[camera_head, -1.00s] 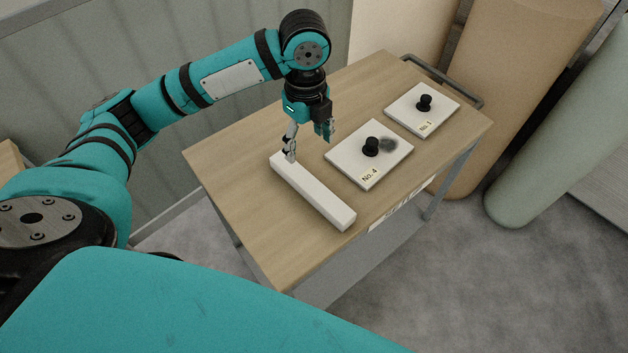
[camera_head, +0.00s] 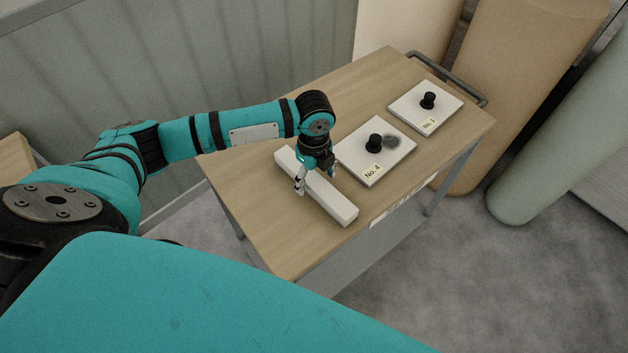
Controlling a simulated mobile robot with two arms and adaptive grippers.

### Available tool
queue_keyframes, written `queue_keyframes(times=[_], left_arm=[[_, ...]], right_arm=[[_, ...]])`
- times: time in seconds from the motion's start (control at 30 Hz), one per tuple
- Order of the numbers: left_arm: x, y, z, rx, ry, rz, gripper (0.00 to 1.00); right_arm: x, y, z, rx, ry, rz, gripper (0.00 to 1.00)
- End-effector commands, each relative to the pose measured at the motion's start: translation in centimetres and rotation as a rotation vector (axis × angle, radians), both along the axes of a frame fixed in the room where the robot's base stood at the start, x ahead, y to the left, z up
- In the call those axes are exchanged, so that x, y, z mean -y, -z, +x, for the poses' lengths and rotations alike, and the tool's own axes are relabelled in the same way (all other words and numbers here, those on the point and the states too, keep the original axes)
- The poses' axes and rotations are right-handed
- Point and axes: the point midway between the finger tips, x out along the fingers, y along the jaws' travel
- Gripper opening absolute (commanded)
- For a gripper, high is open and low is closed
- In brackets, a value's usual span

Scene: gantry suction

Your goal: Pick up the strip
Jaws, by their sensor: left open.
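The strip (camera_head: 334,201) is a long white bar lying flat on the wooden top of a cart (camera_head: 256,216), near its front edge. My left gripper (camera_head: 316,184) is over the middle of the strip, with its fingers open and pointing down. One finger is on the near-left side of the strip and the other is toward the far-right side. I cannot tell whether the fingers touch it. The gripper hides part of the strip's middle. My right gripper is not in view.
Two white plates with black knobs lie to the right of the strip: one labelled No. 4 (camera_head: 388,164) and one labelled No. 1 (camera_head: 440,112). A cart handle (camera_head: 452,78) is at the far right. Large rolls (camera_head: 550,150) stand beyond the cart. The cart top's near left is clear.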

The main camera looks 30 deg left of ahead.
Motion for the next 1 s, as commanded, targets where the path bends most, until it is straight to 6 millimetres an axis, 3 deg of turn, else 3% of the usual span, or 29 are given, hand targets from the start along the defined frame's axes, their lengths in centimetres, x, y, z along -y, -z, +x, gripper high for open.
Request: queue_keyframes(times=[0.13, 0.37, 0.9, 1.0], left_arm=[[0.0, 1.38, -0.08, 0.0, 0.001, 0.0, 0.7], [-0.01, 1.56, -0.05, 0.001, 0.001, 0.001, 0.7], [-0.03, 1.5, -0.04, 0.001, 0.0, 0.001, 0.01], [-0.02, 1.43, 0.01, 0.002, 0.0, 0.0, 0.0]], right_arm=[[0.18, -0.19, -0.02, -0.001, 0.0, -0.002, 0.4], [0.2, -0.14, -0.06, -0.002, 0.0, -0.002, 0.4], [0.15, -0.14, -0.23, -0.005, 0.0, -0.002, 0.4], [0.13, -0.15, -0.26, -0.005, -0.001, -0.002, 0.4]])
